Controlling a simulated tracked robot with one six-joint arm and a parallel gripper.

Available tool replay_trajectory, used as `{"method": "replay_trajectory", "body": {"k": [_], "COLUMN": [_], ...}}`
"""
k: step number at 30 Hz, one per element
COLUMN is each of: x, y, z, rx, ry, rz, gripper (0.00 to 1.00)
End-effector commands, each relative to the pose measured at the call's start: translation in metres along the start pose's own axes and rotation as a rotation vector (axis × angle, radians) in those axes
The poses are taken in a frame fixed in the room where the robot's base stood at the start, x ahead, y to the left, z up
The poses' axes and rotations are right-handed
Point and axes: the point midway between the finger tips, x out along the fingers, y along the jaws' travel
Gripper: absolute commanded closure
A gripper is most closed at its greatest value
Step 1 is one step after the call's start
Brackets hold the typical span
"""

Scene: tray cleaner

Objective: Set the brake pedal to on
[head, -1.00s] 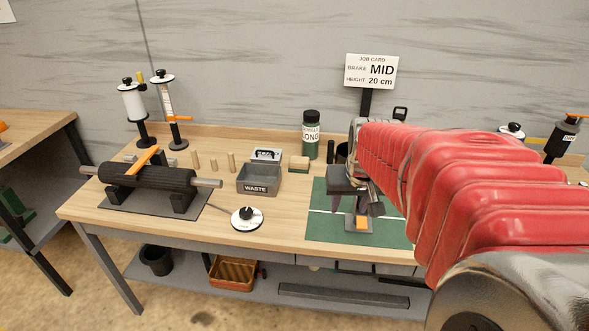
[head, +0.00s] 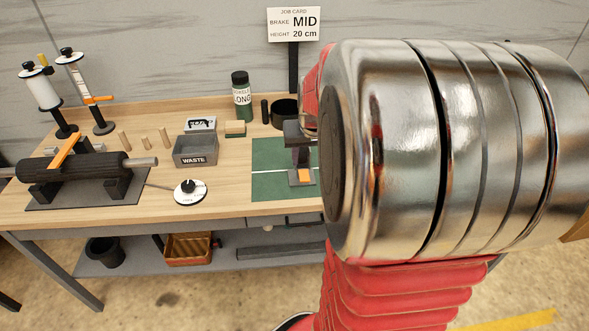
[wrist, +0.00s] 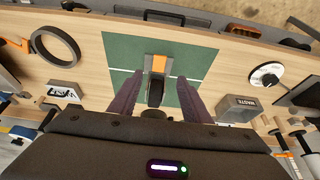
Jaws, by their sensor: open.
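A small castor-like piece with a dark wheel (wrist: 155,92) and a grey plate stands on the green mat (wrist: 120,50). An orange tab (wrist: 159,64), which looks like the brake pedal, is at its plate end; it also shows in the head view (head: 305,175). My gripper (wrist: 159,80) is open above the mat, with one dark finger on each side of the wheel in the wrist view. Nothing is seen held. In the head view my gripper (head: 298,132) is above and behind the orange tab. Whether a finger touches the piece cannot be told.
A grey WASTE bin (head: 195,150) and a white dial (head: 190,192) stand left of the mat. A green bottle (head: 241,97) and dark ring (head: 285,113) are behind it. The job card (head: 293,23) reads brake MID, height 20 cm. My arm hides the bench's right side.

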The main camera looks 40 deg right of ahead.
Motion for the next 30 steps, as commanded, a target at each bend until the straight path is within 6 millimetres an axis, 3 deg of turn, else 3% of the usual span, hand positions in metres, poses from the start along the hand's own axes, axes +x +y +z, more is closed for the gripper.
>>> {"method": "replay_trajectory", "body": {"k": [21,30], "x": [0.093,0.115], "y": [0.0,0.0], "z": [0.001,0.0], "rx": [0.0,0.0], "ry": [-0.002,0.0], "rz": [0.0,0.0], "gripper": [0.56,0.56]}}
